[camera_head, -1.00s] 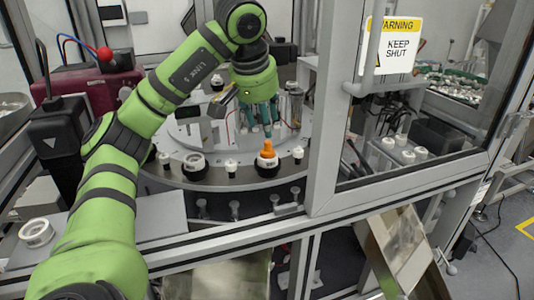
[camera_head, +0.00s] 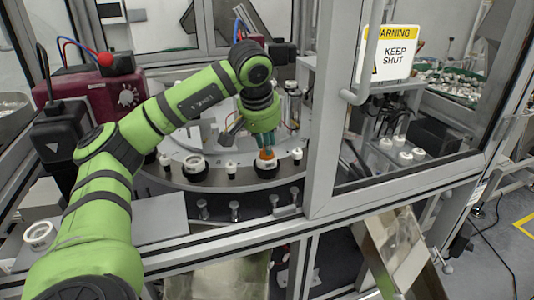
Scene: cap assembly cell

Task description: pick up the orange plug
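The orange plug (camera_head: 267,154) sits in a white cap on a black round holder (camera_head: 266,169) at the front of the round turntable. My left gripper (camera_head: 267,146) points down from above, its teal fingers around the top of the plug. The fingers hide the upper part of the plug. Whether they press on it is too small to tell. My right gripper is not in view.
Another black holder with a white ring (camera_head: 195,167) stands to the left on the turntable. A framed door with a warning sign (camera_head: 387,53) stands at the right. A white ring (camera_head: 39,234) lies on the left ledge.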

